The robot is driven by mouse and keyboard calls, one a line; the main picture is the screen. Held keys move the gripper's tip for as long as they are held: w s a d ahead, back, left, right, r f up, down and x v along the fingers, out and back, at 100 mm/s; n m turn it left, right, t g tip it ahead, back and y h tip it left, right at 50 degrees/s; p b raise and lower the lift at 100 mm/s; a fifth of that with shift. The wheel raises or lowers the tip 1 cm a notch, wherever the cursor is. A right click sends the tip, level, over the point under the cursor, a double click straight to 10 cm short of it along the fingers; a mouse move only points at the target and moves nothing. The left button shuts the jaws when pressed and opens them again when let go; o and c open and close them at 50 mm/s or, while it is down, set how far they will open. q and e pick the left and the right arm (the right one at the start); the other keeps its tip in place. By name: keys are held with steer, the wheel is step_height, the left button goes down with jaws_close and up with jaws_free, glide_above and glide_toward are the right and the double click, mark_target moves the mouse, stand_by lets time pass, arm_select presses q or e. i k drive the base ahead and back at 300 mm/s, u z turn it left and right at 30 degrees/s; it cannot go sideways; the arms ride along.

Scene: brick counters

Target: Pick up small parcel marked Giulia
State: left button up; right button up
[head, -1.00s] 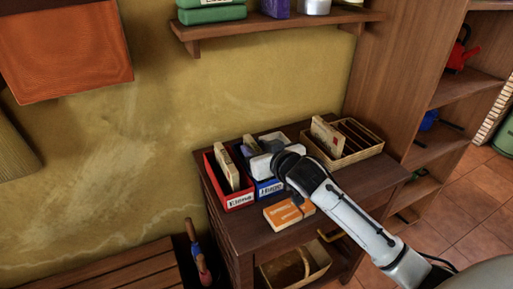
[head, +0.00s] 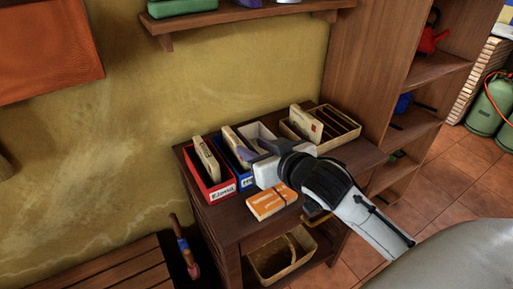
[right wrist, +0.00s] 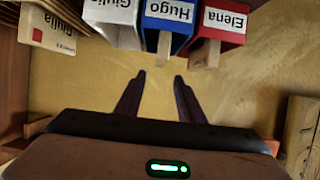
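A small cream parcel (head: 306,122) with a red mark stands upright at the left end of a light tray (head: 352,150) on the wooden counter. In the right wrist view, a cream parcel (right wrist: 47,29) reads "Giulia" and shows upside down at the upper left. My right gripper (head: 268,147) is by the white box, left of that tray. Its two fingers (right wrist: 160,75) are apart with nothing between them. My left gripper is out of view.
A red Elena box (head: 207,178), a blue Hugo box (head: 232,163) and a white Giulia box (head: 258,133) stand in a row. An orange box (head: 272,203) lies in front. A tall shelf (head: 372,75) borders the right.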

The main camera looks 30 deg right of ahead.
mark_target(309, 126)
steer(key=z, duration=1.4)
